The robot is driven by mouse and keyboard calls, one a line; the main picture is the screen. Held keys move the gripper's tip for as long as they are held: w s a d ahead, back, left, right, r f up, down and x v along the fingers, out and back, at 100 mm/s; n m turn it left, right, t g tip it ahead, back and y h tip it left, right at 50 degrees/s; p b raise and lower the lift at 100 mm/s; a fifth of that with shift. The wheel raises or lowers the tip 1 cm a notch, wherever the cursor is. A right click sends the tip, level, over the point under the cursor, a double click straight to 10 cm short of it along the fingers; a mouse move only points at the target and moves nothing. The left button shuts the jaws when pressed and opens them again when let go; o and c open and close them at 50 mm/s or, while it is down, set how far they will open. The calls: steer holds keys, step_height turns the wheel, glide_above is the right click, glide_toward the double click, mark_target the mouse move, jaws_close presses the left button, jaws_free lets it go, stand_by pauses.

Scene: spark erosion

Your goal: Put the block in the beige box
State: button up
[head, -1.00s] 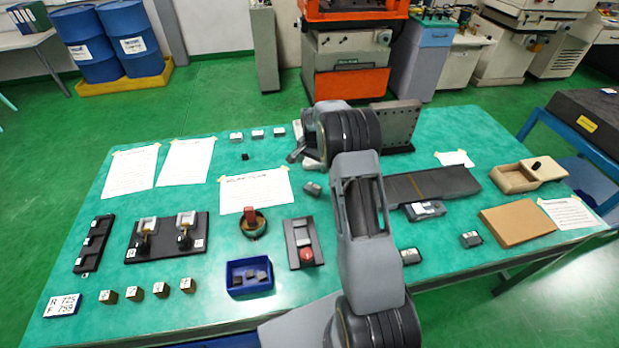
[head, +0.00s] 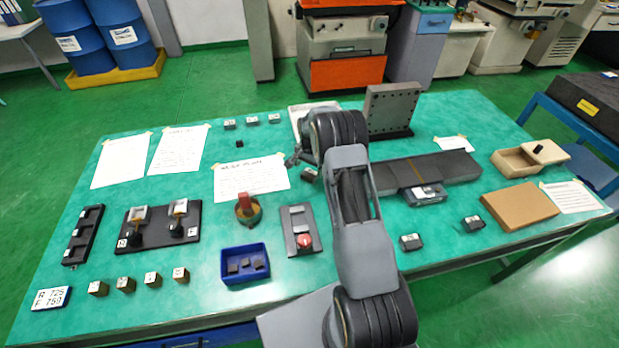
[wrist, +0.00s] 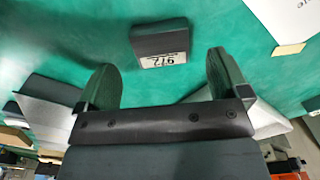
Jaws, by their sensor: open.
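A dark grey block with a white label (wrist: 160,40) lies on the green table just beyond my fingertips in the wrist view. What seems to be the same block (head: 310,175) shows left of my arm in the head view. My gripper (wrist: 162,68) is open, its two fingers apart with nothing between them. In the head view only a small part of my gripper (head: 293,158) shows; my arm hides the rest. The open beige box (head: 505,165) stands at the table's right, with a beige lid bearing a dark knob (head: 539,148) at its right end.
More dark labelled blocks (head: 410,242) lie right of my arm. A blue bin (head: 245,278) with small dark pieces sits at the front. A brown flat box (head: 520,205) lies at right.

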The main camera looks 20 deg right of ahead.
mark_target(309, 173)
step_height(309, 173, down, 4)
steer(key=shift+r+b, duration=0.2)
steer(key=shift+b, duration=0.3)
steer(key=shift+c, duration=0.2)
steer(key=shift+w+r, duration=0.1)
steer(key=c, duration=1.4)
steer(key=shift+c, duration=0.2)
